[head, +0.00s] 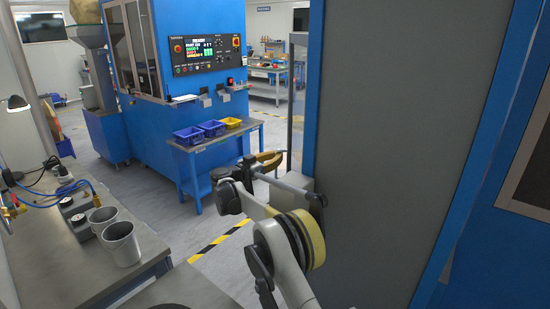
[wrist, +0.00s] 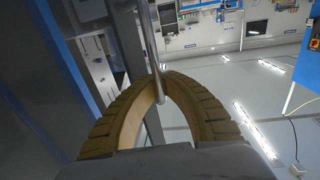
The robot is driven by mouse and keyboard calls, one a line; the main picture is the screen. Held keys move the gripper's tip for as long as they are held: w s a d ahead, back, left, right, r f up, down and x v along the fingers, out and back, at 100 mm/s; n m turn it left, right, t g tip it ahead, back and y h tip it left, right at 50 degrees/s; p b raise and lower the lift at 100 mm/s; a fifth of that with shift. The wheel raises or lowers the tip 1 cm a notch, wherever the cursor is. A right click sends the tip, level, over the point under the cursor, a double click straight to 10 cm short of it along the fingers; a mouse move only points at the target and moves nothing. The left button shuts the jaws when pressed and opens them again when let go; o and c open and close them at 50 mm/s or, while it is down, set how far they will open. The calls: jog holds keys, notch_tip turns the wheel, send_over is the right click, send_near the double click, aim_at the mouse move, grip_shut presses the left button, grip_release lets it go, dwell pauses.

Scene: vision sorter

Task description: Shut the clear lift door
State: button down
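The clear lift door (head: 297,95) shows in the head view as a narrow, see-through panel with a grey frame, beside the blue post of the large cabinet. My gripper (head: 280,156), with tan curved fingers, is at the lower part of this door, left of the post. In the wrist view my gripper (wrist: 168,80) has its fingers arched together around a thin metal bar (wrist: 152,40), which looks like the door's handle. The bar runs up from between the fingers. The door's lower part is hidden behind my arm in the head view.
A grey cabinet side with a blue post (head: 311,90) stands close on the right. A grey bench (head: 55,265) with metal cups (head: 121,243) is on the left. A blue machine (head: 205,95) and a table with bins (head: 212,128) stand behind. Floor between is clear.

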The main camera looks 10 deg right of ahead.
jog(key=shift+s+f, duration=0.1)
jog(key=shift+f, duration=0.1)
jog(key=c, duration=1.5)
grip_release()
jog(key=shift+s+r, duration=0.15)
jog(key=shift+r, duration=0.05)
jog(key=v, duration=1.1)
jog(key=shift+a, duration=0.4)
jog(key=shift+s, duration=0.15)
jog(key=shift+c, duration=0.5)
